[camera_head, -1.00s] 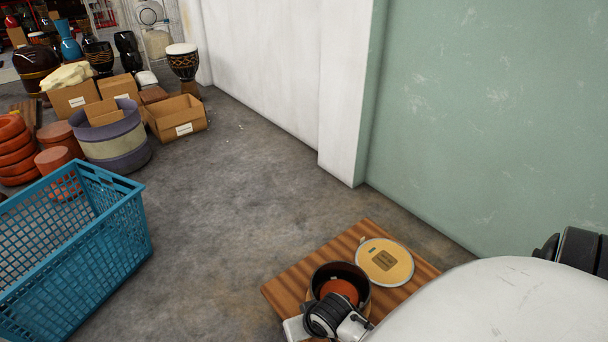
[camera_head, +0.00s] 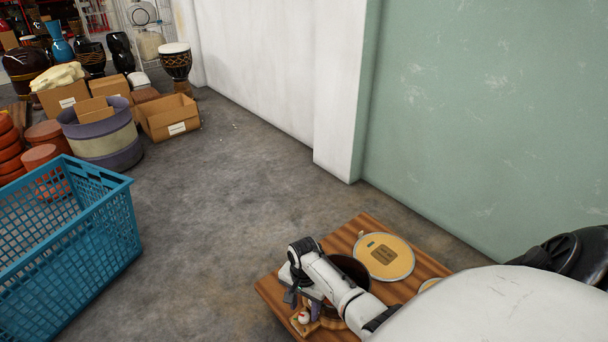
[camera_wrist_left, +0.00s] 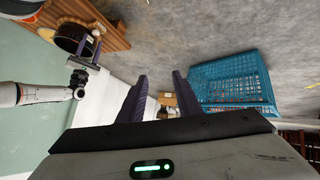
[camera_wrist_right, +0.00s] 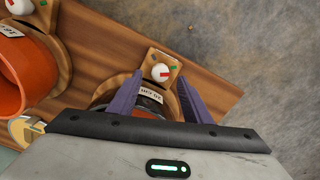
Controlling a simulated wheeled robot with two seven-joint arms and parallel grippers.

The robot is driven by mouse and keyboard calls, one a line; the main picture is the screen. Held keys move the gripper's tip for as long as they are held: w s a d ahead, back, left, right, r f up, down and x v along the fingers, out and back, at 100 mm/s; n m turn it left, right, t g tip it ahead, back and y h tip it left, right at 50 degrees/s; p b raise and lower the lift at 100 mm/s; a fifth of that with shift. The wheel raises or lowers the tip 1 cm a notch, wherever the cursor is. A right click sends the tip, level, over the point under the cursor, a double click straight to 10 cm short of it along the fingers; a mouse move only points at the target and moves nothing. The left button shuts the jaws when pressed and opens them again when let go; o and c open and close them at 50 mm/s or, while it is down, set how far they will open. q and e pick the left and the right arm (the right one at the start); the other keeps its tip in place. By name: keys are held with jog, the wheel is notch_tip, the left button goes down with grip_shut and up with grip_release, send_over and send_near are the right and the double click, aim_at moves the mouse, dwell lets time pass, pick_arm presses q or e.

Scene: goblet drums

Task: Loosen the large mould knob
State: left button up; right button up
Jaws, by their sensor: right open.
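In the right wrist view, a round white knob (camera_wrist_right: 160,73) with red and green marks sits on a small wooden block beside a dark round mould (camera_wrist_right: 146,104) with a white label, seen upside down. A second similar knob (camera_wrist_right: 19,7) sits near an orange mould (camera_wrist_right: 22,78) at the left. My right gripper (camera_wrist_right: 160,80) is open, its purple fingers on either side of the knob in the picture; contact cannot be told. In the head view my right gripper (camera_head: 302,305) is over the board's near left part. My left gripper (camera_wrist_left: 160,78) is open and empty.
The moulds stand on a wooden board (camera_head: 345,232) with a round yellow disc (camera_head: 384,262). A blue crate (camera_head: 80,225) stands on the left. Cardboard boxes (camera_head: 168,117) and drums (camera_head: 176,66) are farther back. Middle floor is clear; a wall (camera_head: 480,120) rises at right.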

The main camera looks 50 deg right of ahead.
aim_at(304, 316)
notch_tip(304, 316, down, 3)
jog(key=shift+b, duration=0.65)
pick_arm(q)
jog(key=shift+w+d+r+t+h, duration=0.1)
jog(key=shift+d+r+t+h, duration=0.2)
jog(key=shift+r, duration=0.25)
jog(key=shift+w+d+r+t+h, duration=0.1)
jog(key=shift+d+r+t+h, duration=0.1)
jog(key=shift+d+r, duration=0.3)
pick_arm(e)
jog(key=shift+f, duration=0.35)
pick_arm(q)
jog(key=shift+a, duration=0.1)
pick_arm(e)
jog(key=c, duration=1.1)
pick_arm(q)
jog(key=shift+r, duration=0.1)
pick_arm(e)
jog(key=shift+o, duration=0.2)
